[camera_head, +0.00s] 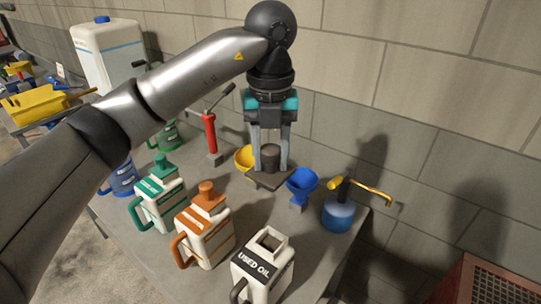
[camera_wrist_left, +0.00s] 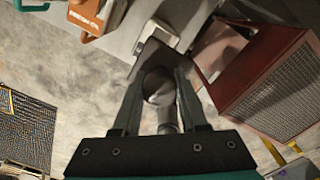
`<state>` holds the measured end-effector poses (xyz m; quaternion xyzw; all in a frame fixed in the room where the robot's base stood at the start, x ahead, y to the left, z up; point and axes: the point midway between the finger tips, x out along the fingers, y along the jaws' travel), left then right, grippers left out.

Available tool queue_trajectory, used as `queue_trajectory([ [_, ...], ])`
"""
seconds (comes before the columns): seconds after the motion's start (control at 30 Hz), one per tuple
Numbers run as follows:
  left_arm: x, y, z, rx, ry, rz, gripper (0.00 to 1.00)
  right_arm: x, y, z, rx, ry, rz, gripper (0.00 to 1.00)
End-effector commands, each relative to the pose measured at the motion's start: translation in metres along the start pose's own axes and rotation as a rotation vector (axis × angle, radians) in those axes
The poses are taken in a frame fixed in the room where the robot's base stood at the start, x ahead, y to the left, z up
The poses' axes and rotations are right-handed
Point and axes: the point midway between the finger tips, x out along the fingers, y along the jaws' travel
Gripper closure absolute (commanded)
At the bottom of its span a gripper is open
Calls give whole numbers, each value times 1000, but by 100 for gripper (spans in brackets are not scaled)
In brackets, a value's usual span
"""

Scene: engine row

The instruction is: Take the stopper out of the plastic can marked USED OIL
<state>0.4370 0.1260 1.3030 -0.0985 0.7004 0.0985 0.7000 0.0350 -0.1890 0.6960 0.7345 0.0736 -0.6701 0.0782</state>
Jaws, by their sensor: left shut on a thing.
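The white USED OIL can (camera_head: 262,268) stands at the front of the grey table, with a black label and a dark handle. Its square neck (camera_head: 270,241) is open, with nothing in it. My left gripper (camera_head: 271,165) points down and is shut on the dark stopper (camera_head: 269,154), a round knob on a square base. The stopper hangs in the air, apart from the can and behind it in the head view. In the left wrist view the stopper (camera_wrist_left: 158,84) sits between the fingers, and part of the white can (camera_wrist_left: 160,33) shows beyond it. My right gripper is out of view.
An orange-capped can (camera_head: 205,230) and a green-capped can (camera_head: 158,195) stand left of the USED OIL can. A yellow funnel (camera_head: 244,158), a blue funnel (camera_head: 302,184) and a blue oiler (camera_head: 338,214) are near the stopper. A red grated box (camera_head: 485,283) stands at right.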

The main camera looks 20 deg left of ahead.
Motion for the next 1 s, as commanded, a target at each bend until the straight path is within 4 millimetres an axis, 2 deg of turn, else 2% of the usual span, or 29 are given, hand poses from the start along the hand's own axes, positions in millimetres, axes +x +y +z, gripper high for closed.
queue_trajectory([
  [0.1,-11,0,0,-1,-1,-1,100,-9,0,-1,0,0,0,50],
  [0.63,-42,0,0,-1,-1,0,100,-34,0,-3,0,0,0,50],
  [1.0,-42,0,0,1,-1,0,100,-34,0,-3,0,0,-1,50],
])
